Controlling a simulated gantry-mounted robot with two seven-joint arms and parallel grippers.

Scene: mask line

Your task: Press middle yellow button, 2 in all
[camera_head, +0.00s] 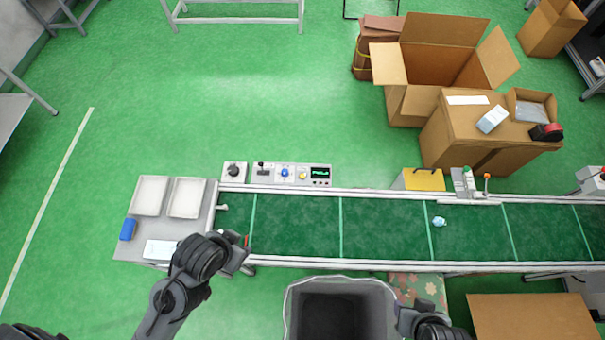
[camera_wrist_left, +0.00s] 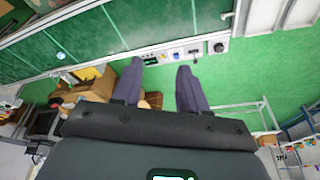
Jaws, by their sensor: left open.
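A grey control panel (camera_head: 292,184) stands at the far edge of the conveyor. It carries a yellow button (camera_head: 303,175), a blue button (camera_head: 284,173) to its left, a black lever (camera_head: 262,169) and a small dark display (camera_head: 320,172). In the left wrist view the panel shows beyond the fingertips, with the yellow button (camera_wrist_left: 176,55) small there. My left gripper (camera_head: 246,241) is over the conveyor's near left end, short of the panel; its two fingers (camera_wrist_left: 158,70) are apart and empty. My right arm shows at the bottom right; its fingers cannot be made out.
The green conveyor (camera_head: 300,228) carries a small light-blue item (camera_head: 439,221). A separate knob box (camera_head: 234,172) stands left of the panel. White trays (camera_head: 150,196) and a blue block (camera_head: 128,229) lie left. A grey bin (camera_head: 340,286) stands in front; cardboard boxes (camera_head: 405,105) stand behind.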

